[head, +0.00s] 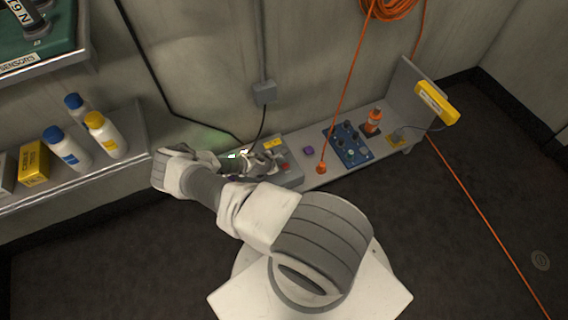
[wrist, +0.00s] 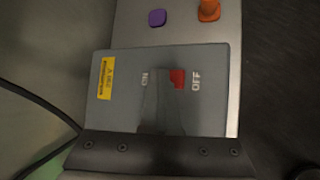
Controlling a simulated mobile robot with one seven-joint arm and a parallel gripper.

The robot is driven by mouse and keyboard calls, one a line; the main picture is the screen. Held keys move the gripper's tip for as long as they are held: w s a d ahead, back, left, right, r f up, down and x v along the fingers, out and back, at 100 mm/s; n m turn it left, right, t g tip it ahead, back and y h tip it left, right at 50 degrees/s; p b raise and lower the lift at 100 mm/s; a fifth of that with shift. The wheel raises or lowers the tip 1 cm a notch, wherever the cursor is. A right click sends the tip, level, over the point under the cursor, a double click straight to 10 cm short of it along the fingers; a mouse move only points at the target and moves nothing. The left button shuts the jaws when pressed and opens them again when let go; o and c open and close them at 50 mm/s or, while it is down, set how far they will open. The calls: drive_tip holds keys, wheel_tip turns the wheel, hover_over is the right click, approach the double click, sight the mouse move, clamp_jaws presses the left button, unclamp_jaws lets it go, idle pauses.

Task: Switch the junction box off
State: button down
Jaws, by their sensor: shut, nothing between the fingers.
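The junction box (wrist: 215,65) is a grey box with a yellow label (wrist: 105,79), the words ON and OFF, and a red switch (wrist: 178,77) between them, nearer to OFF. In the head view the box (head: 292,178) lies on the wall shelf, partly hidden behind my arm. My gripper (wrist: 163,76) is shut and empty. Its fingers are over the box face, with their tips beside the red switch on the ON side. I cannot tell whether they touch it. In the head view my gripper (head: 274,160) is over the box, left of the switch.
Bottles (head: 105,135) stand on the left shelf. A dark cable hangs behind my gripper.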

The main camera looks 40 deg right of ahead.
drive_tip(key=shift+s+a+f, duration=0.1)
drive_tip(key=shift+s+f, duration=0.05)
drive_tip(key=shift+f, duration=0.4)
drive_tip(key=shift+r, duration=0.25)
drive_tip(key=shift+r+p, duration=0.15)
drive_tip(key=shift+p, duration=0.15)
drive_tip(key=shift+w+r+p, duration=0.25)
drive_tip(key=shift+r+p, duration=0.55)
drive_tip(key=shift+r, duration=0.55)
drive_tip(key=shift+w+r+p, duration=0.2)
drive_tip(key=shift+r+p, duration=0.6)
drive_tip(key=shift+r, duration=0.5)
